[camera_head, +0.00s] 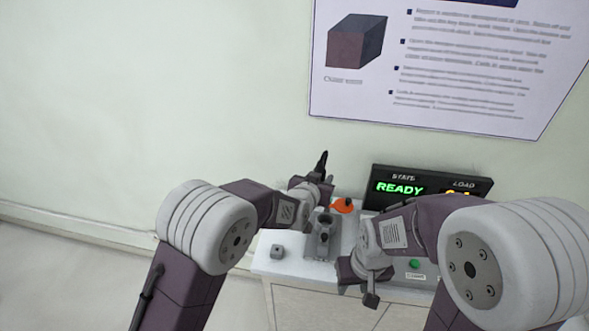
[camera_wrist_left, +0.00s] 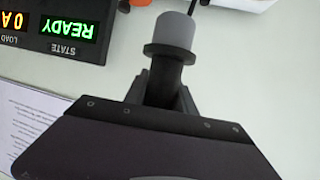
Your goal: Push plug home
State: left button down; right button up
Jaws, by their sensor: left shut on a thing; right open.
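My left gripper (camera_head: 322,186) is above the back of the bench and is shut on the plug. In the left wrist view the plug (camera_wrist_left: 174,36) has a grey cylindrical end, a dark collar and a dark body between my fingers (camera_wrist_left: 168,92). A thin black cable shows beside its grey end. A grey fixture block (camera_head: 322,234) stands on the bench in front of my left gripper. I cannot tell whether it is the plug's socket. My right gripper (camera_head: 359,288) is open and empty over the bench's front, right of the block.
A display (camera_head: 425,188) reading READY stands at the back of the light bench (camera_head: 290,264). An orange part (camera_head: 343,206) lies behind the block. A poster (camera_head: 440,65) hangs on the wall.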

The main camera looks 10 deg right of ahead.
pick_arm(q)
jog(key=shift+m, duration=0.3)
jog(key=d+f+b, duration=0.1)
jog(key=s+d+f+b, duration=0.1)
jog(key=f+b, duration=0.1)
jog(key=d+f+b, duration=0.1)
jog(key=shift+s+d+f, duration=0.1)
jog(key=shift+s+f, duration=0.2)
jog(key=shift+s, duration=0.05)
jog(key=shift+f+b, duration=0.55)
jog(key=shift+b, duration=0.05)
pick_arm(e)
jog(key=f, duration=0.2)
jog(key=d+f, duration=0.1)
jog(key=f, duration=0.2)
jog(key=shift+s, duration=0.1)
pick_arm(q)
jog(key=shift+r, duration=0.1)
pick_arm(e)
jog(key=shift+f, duration=0.3)
pick_arm(q)
jog(key=shift+f+b, duration=2.1)
jog(key=shift+f, duration=0.15)
pick_arm(e)
jog(key=shift+f, duration=1.9)
pick_arm(q)
jog(key=c, duration=0.9)
grip_release()
jog(key=shift+c, duration=0.2)
